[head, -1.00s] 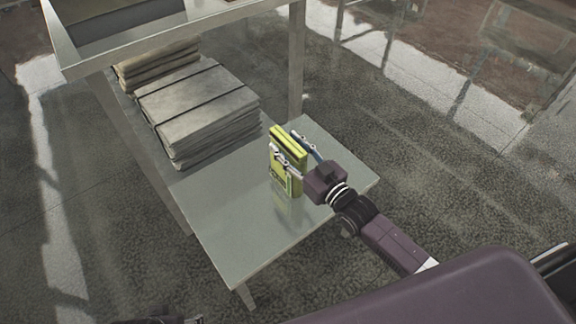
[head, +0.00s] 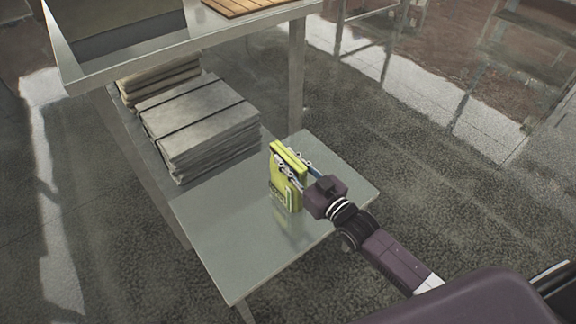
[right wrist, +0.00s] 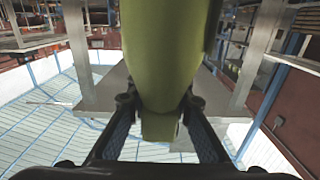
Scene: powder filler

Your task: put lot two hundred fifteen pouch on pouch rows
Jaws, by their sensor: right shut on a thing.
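A yellow-green pouch (head: 282,188) stands upright on the low grey shelf (head: 235,240), near its right side in the head view. Its lot label is too small to read. My right gripper (head: 293,163) reaches it from the right, with its fingers shut on the pouch's two sides near the top. In the right wrist view the pouch (right wrist: 165,60) fills the middle between the two fingers. I cannot tell whether its base still touches the shelf. I cannot make out the pouch rows. My left gripper is not in view.
A stack of grey flat bundles (head: 200,120) lies behind the pouch on the shelf. A higher tabletop (head: 180,55) with a post at its right corner (head: 297,80) stands above. A slatted wooden board (head: 245,5) lies on it. The shelf's front is bare.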

